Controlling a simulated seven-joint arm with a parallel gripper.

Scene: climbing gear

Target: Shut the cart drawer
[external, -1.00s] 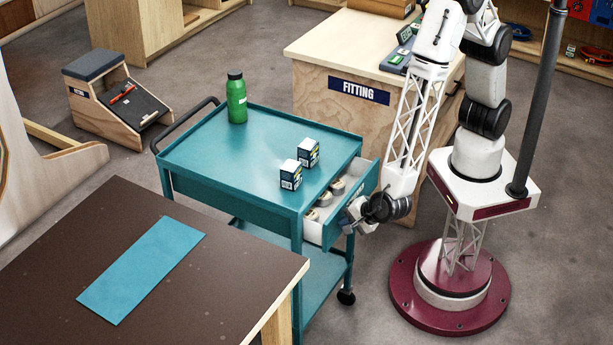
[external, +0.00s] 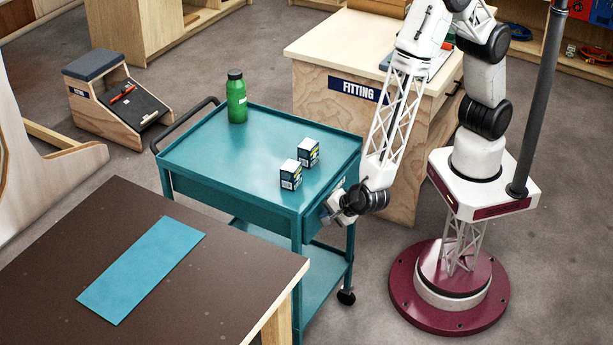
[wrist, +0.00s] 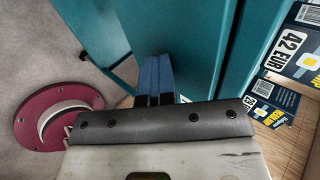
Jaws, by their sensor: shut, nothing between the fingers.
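The teal cart (external: 225,150) stands in the middle of the external view. Its drawer front (external: 312,222) sits about flush with the cart's end, and the inside of the drawer no longer shows. My gripper (external: 327,215) is shut and empty at the drawer front, partly covering it. In the wrist view the shut blue fingers (wrist: 154,76) point at the teal drawer front (wrist: 190,40). They look close to or against it; I cannot tell if they touch.
Two small boxes (external: 291,175) (external: 308,153) and a green bottle (external: 236,98) stand on the cart top. A brown table (external: 60,250) is at the front left. The wooden FITTING bench (external: 325,100) stands behind the cart.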

